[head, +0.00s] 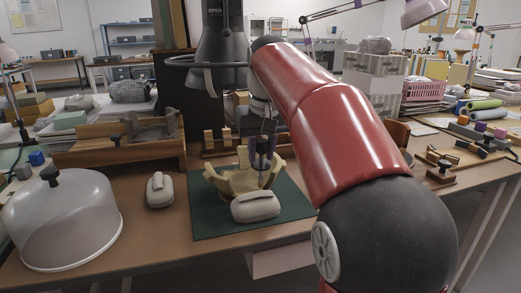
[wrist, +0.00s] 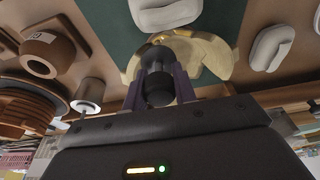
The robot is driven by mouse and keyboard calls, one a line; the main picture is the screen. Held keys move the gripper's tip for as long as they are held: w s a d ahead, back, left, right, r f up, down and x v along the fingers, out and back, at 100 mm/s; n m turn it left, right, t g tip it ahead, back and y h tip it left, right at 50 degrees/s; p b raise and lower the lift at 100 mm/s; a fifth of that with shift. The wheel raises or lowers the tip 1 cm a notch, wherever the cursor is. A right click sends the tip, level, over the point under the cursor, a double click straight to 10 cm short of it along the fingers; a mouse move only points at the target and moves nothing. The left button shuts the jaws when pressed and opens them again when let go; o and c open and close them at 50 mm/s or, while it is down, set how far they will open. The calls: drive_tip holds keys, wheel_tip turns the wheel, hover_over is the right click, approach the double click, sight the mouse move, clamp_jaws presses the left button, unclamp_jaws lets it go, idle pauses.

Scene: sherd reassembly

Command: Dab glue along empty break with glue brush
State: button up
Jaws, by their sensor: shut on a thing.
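A cream, partly assembled bowl (head: 228,182) stands on the dark green mat (head: 210,222), with an uneven rim. It also shows in the wrist view (wrist: 207,50), partly hidden behind what I hold. My gripper (head: 262,158) is above the bowl, pointing down. Its purple-grey fingers (wrist: 160,86) are shut on a dark, rounded handle, taken to be the glue brush (wrist: 157,60). The brush's tip is hidden, so I cannot tell whether it touches the bowl. The empty break cannot be made out clearly.
A pale padded block (head: 256,206) lies on the mat in front of the bowl. Another pale block (head: 160,191) lies left of the mat. A clear dome (head: 62,220) with a dark knob stands at left. A wooden rack (head: 115,150) is behind.

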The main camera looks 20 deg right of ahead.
drive_tip(key=shift+p+v, duration=0.35)
drive_tip(key=shift+v, duration=2.9)
